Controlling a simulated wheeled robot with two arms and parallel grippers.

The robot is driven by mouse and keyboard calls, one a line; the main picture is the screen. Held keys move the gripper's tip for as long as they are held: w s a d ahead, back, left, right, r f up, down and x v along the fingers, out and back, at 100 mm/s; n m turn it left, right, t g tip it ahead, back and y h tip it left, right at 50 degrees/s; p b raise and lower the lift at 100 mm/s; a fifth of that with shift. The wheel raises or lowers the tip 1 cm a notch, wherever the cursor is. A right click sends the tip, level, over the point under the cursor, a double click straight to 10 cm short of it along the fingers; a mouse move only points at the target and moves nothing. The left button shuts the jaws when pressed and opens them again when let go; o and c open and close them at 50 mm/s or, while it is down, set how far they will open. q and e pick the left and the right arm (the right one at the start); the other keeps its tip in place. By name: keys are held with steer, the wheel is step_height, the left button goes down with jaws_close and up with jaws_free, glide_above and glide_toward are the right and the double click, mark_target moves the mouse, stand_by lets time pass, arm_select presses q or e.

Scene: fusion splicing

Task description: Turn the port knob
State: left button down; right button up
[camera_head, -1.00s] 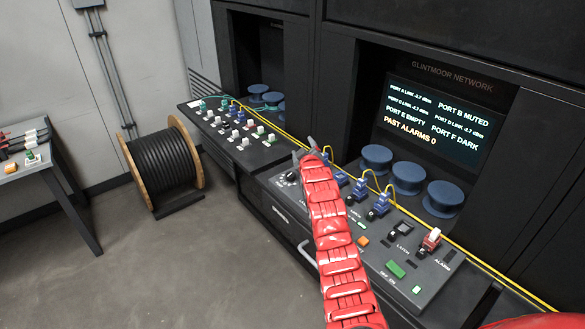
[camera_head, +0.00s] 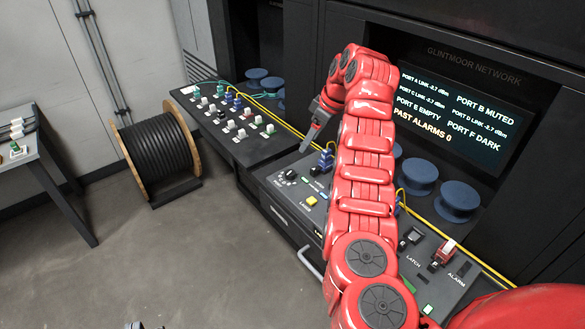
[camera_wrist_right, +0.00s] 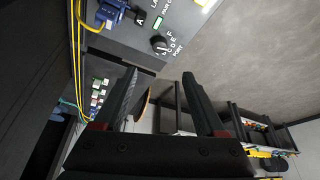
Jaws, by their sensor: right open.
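The port knob (camera_head: 290,175) is a black dial on the grey sloped panel (camera_head: 275,189), left of the blue connectors. In the right wrist view the knob (camera_wrist_right: 159,44) shows upper middle, with port letters around it. My right gripper (camera_head: 307,146) hangs above the panel's rear edge, just up and right of the knob, with its fingers pointing down. In the wrist view its two fingers (camera_wrist_right: 160,76) are apart with nothing between them, and the knob lies beyond their tips, not touched.
My red right arm hides the middle of the panel. A blue connector (camera_head: 326,160) with a yellow cable stands close to the right gripper. A yellow button (camera_head: 311,201) is nearby. A second panel with several connectors (camera_head: 232,132) lies left. A cable reel (camera_head: 158,160) stands on the floor.

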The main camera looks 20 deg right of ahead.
mark_target(291, 172)
steer(key=p+x, duration=0.2)
steer(key=x, duration=1.1)
steer(key=shift+w+a+f, duration=0.1)
steer(key=shift+w+f, duration=0.1)
steer(key=shift+f, duration=0.05)
steer(key=shift+x, duration=0.8)
steer(key=shift+c, duration=0.3)
jaws_close()
